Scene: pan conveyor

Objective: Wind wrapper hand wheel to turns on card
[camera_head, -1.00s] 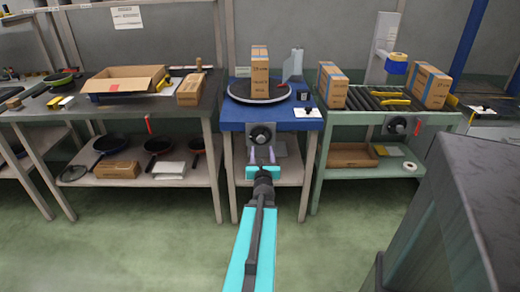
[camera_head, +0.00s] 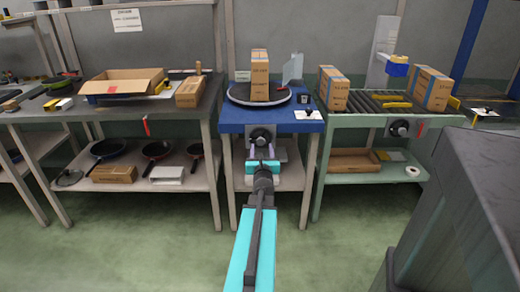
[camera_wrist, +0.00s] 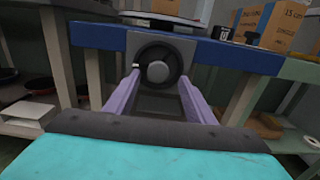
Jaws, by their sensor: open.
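The wrapper's black hand wheel (camera_head: 261,137) is on the front of the blue turntable bench (camera_head: 235,122). In the wrist view the wheel (camera_wrist: 158,72) shows its round rim and grey hub between my fingers. My gripper (camera_head: 262,151) is open in front of the wheel, its two purple fingers (camera_wrist: 158,82) spread to either side. I cannot tell whether they touch the rim. A carton (camera_head: 260,75) stands upright on the round turntable (camera_head: 237,97). A small white card (camera_head: 311,115) lies on the bench's right front corner; its text is too small to read.
A green roller bench (camera_head: 360,120) with two cartons and another dark knob (camera_head: 399,128) stands at the right. A grey workbench (camera_head: 185,122) with an open box (camera_head: 125,82) stands at the left. A dark block fills the lower right. The green floor in front is clear.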

